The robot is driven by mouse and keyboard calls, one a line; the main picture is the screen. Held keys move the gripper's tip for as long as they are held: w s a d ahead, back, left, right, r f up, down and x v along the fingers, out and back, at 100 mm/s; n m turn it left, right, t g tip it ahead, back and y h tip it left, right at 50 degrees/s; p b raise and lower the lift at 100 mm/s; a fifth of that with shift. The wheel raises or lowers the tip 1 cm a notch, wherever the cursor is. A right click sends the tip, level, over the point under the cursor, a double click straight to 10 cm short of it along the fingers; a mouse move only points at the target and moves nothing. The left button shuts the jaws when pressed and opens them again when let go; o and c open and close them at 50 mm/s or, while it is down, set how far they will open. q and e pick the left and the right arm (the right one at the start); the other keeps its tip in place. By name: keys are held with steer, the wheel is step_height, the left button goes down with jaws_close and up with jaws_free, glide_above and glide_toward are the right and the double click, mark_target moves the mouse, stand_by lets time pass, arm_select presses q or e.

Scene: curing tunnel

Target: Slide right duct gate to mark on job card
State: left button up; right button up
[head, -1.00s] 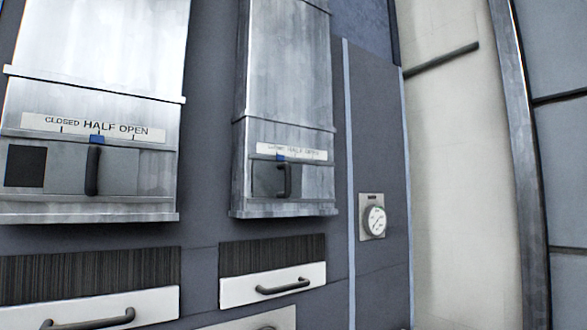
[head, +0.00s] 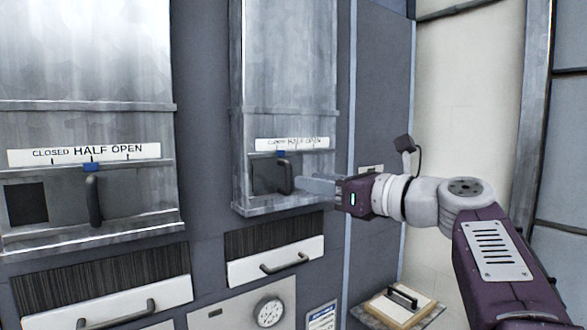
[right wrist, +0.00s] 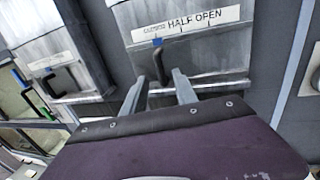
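The right duct gate (head: 264,179) is a grey sliding plate with a black upright handle (head: 286,176) and a blue pointer tab (head: 281,153). Its scale strip (head: 292,143) reads closed, half, open; the tab sits between the closed and half words in the right wrist view (right wrist: 157,42). My right gripper (head: 302,184) is at the handle from the right. In the right wrist view its two fingers (right wrist: 162,92) are spread, with the handle (right wrist: 158,76) seen between their tips; contact is not clear. A small printed card (head: 321,318) is low on the panel, unreadable. My left gripper is not in view.
The left duct (head: 80,130) has a similar gate with a black handle (head: 94,199). Drawer-like fronts with handles (head: 285,263) lie below. A round gauge (head: 269,311) and a board with a handle (head: 402,306) are lower right. A pale wall stands right.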

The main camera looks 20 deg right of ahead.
mark_target(291, 177)
steer(key=p+x, duration=0.1)
steer(key=x, duration=0.1)
steer(key=p+x, duration=0.1)
steer(key=x, duration=0.1)
steer(key=shift+w+a+r, duration=0.2)
steer(key=shift+w+a, duration=0.05)
steer(key=shift+w, duration=0.05)
steer(key=shift+w+a+f, duration=0.2)
steer(key=shift+w, duration=0.4)
steer(key=shift+s, duration=0.1)
jaws_close()
stand_by(0.4)
